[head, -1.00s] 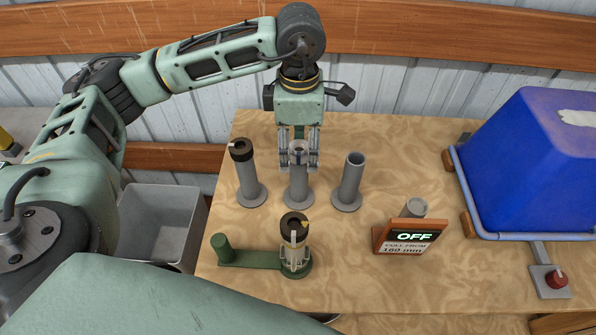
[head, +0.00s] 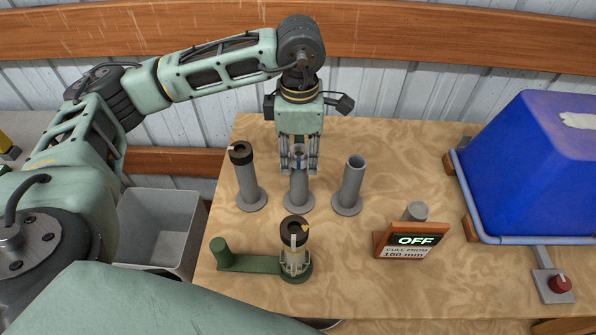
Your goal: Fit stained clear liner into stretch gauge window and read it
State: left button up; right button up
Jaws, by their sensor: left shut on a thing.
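My left gripper (head: 299,166) points down over the middle grey post (head: 299,193). Its fingers are shut on a small greyish, bluish-banded thing at the post's top, perhaps the clear liner (head: 299,154). The fingers hide much of it, and I cannot make out a stain. The gauge display (head: 411,246), in a reddish-brown frame, reads "OFF" and "CULL FROM 160 mm". A short grey cylinder (head: 417,210) stands behind it. A black-topped liner with a yellow tab (head: 295,229) stands in a green holder with a side arm (head: 248,262). My right gripper is not in view.
The left post holds a black-topped piece with a white tab (head: 241,152). The right post (head: 350,185) is open-topped. A blue bin (head: 525,165) and a red knob (head: 560,284) are at the right. A grey bin (head: 160,232) stands left of the table.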

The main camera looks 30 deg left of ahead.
pick_arm(q)
jog(key=shift+c, duration=0.9)
grip_shut()
jog(key=shift+f, duration=0.1)
jog(key=shift+r+p, duration=0.75)
jog(key=shift+r, duration=0.65)
jog(key=shift+r+p, duration=1.9)
jog(key=shift+r, duration=1.85)
notch_tip(320, 180, up, 8)
jog(key=p, duration=0.4)
jog(key=shift+r, duration=0.2)
